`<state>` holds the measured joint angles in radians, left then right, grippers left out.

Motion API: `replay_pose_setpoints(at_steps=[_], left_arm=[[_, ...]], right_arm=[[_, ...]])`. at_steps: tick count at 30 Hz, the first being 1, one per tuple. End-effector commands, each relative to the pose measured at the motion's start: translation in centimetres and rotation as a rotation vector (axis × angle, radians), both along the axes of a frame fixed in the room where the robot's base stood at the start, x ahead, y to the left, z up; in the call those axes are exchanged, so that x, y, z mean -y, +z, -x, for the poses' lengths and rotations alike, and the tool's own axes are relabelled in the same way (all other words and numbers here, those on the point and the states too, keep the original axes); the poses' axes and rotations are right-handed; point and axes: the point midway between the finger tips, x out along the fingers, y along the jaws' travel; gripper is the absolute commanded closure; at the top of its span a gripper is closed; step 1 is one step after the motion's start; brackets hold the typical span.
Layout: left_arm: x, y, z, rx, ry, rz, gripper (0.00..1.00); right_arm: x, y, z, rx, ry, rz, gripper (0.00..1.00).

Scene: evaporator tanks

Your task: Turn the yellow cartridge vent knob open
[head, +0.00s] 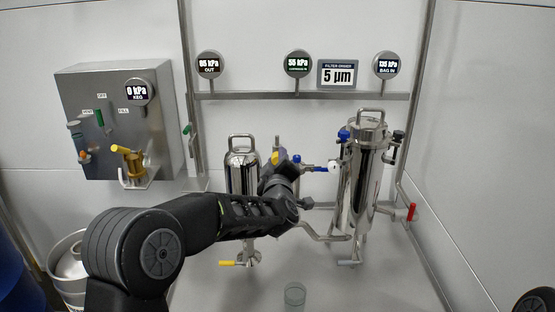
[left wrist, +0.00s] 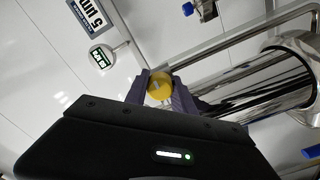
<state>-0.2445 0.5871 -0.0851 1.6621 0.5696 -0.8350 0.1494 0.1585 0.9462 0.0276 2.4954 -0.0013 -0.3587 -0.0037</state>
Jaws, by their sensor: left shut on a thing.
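The yellow vent knob (left wrist: 160,87) shows between the two fingers of my left gripper (left wrist: 167,92) in the left wrist view. The fingers are shut on it. In the head view, a bit of yellow (head: 275,158) shows at the left gripper (head: 279,157), beside the upper part of the polished steel cartridge housing (head: 240,172). My forearm and wrist hide part of the housing's right side and lower body. The housing also shows in the left wrist view (left wrist: 262,84). My right gripper is out of view.
A taller steel bag housing (head: 361,185) with a blue knob stands to the right. Gauges read OUT 65 (head: 209,64), 55 (head: 298,63) and BAG IN 135 kPa (head: 387,65). A yellow-handled valve (head: 228,263) is below; a clear cup (head: 295,294) stands in front. A grey panel (head: 110,120) hangs left.

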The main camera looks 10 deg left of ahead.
Motion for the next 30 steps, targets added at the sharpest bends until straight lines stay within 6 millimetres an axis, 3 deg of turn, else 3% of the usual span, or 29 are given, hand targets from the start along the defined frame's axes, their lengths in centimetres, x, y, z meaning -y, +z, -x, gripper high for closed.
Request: replay_pose_setpoints(at_steps=[7,8,15,25,30], left_arm=[[0.0,-0.2,0.0,-0.003,0.0,-0.002,1.0],[0.0,-0.2,0.0,-0.003,0.0,-0.002,0.69],[0.0,-0.1,0.0,-0.002,0.0,-0.001,0.49],[0.1,0.0,0.2,0.0,0.0,0.001,0.48],[0.5,0.0,1.8,0.0,-0.002,0.001,0.48]], right_arm=[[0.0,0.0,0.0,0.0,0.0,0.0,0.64],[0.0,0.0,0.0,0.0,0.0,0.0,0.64],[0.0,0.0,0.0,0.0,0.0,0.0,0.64],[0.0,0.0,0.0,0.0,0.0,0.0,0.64],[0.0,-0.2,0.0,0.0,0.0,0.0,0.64]])
